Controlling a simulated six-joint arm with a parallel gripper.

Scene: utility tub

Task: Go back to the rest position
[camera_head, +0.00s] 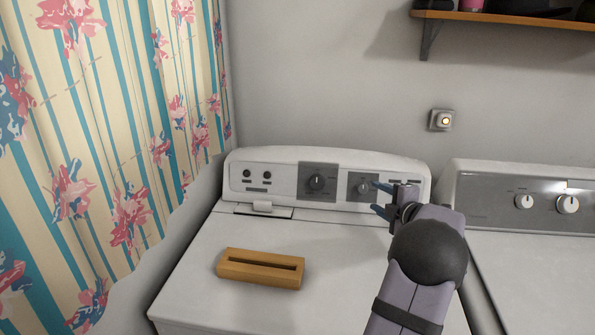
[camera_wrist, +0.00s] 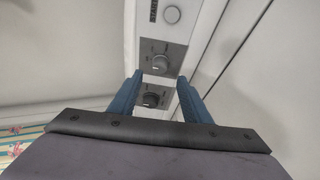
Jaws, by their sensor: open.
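My gripper (camera_head: 377,198) is open, with two blue fingers pointing at the control panel of the white washer. In the wrist view my gripper (camera_wrist: 155,92) has its fingers apart, with a dark knob (camera_wrist: 153,99) seen between them. A second knob (camera_wrist: 160,63) shows just past the fingers. In the head view the right panel knob (camera_head: 363,188) is just left of the fingertips, and the other knob (camera_head: 316,183) is further left. I cannot tell whether a finger touches the panel. Nothing is held between the fingers.
A wooden block with a slot (camera_head: 260,268) lies on the washer top (camera_head: 330,240). A second machine (camera_head: 520,205) with knobs stands at right. A striped floral curtain (camera_head: 120,150) hangs at left. A shelf (camera_head: 510,17) and a small lit wall button (camera_head: 441,120) are on the wall.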

